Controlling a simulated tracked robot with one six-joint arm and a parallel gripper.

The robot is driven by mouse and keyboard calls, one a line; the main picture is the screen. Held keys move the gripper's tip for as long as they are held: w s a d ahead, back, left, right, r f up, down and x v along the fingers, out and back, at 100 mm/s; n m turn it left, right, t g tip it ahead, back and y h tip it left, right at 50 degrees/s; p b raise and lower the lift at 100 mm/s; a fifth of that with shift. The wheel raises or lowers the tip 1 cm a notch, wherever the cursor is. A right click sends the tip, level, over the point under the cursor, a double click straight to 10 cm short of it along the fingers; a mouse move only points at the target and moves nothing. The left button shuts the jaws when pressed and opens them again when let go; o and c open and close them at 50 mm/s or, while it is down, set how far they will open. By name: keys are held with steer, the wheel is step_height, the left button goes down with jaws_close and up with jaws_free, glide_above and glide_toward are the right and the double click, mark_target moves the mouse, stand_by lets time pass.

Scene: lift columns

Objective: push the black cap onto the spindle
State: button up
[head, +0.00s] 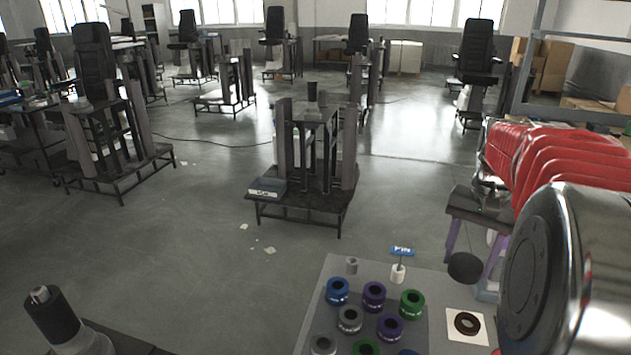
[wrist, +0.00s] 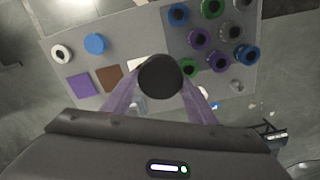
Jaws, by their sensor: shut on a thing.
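The black cap (head: 465,267) is a dark round disc held between the purple fingers of my gripper (head: 472,259), above the right end of the grey board. In the wrist view the cap (wrist: 160,76) sits at the fingertips of my gripper (wrist: 161,84), its round face toward the camera, with a finger on each side. A dark column stands at the lower left of the head view. On its top is a small metal tip (head: 40,294), which looks like the spindle. The cap is well apart from it. I cannot make out the spindle in the wrist view.
The grey board (head: 316,318) carries several blue, purple, green and grey rings, such as a blue ring (head: 337,290). A white square with a dark ring (head: 467,323) lies at its right. A small post with a blue tag (head: 398,272) stands at its back edge. Open floor separates board and column.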

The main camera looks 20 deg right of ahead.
steer(key=w+a+r, duration=0.3)
steer(key=r, duration=0.3)
steer(key=w+a+r+n, duration=0.1)
steer(key=w+a+r, duration=0.3)
steer(key=r, duration=0.2)
steer(key=shift+r+n, duration=0.25)
steer(key=shift+n, duration=0.05)
